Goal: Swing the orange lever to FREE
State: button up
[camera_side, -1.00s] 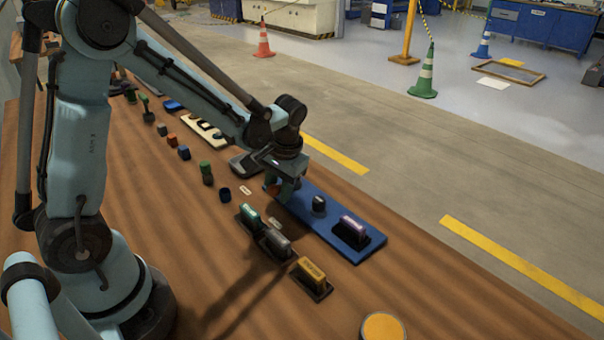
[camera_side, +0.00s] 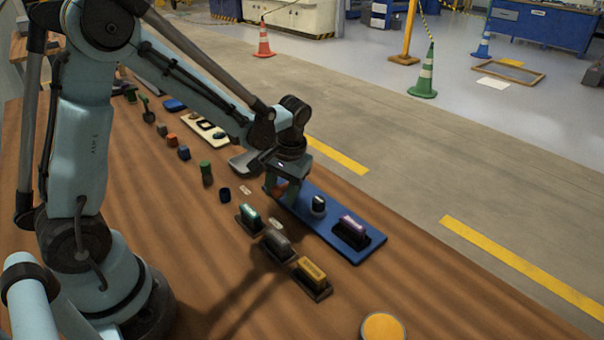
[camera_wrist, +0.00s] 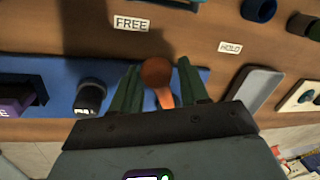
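The orange lever (camera_wrist: 156,74) has a round knob on a short orange shaft and stands on a blue board (camera_wrist: 50,75). In the wrist view its knob lies between the two green fingers of my gripper (camera_wrist: 157,80). The fingers are apart, with a clear gap on the right side; I cannot tell if the left finger touches the knob. The white FREE label (camera_wrist: 132,23) is up and left of the knob, and the HOLD label (camera_wrist: 230,47) is up and right. In the side view my gripper (camera_side: 280,192) is low over the board's far end, mostly hiding the lever (camera_side: 281,187).
A purple-topped block (camera_side: 352,228) is at the board's near end. Teal (camera_side: 249,215), grey (camera_side: 277,243) and yellow (camera_side: 312,270) blocks stand alongside on the wooden table.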

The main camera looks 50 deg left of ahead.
notch_tip(320, 180, up, 12)
jog(key=d, duration=0.2)
jog(key=shift+w, duration=0.4)
dwell(0.5)
jog(key=s+d+m+t+h, duration=0.1)
jog(key=s+d+m+t, duration=0.2)
jog(key=s+t, duration=0.5)
jog(key=shift+s+f+m+h, duration=0.15)
jog(key=shift+m+h, duration=0.25)
jog(key=shift+m, duration=0.2)
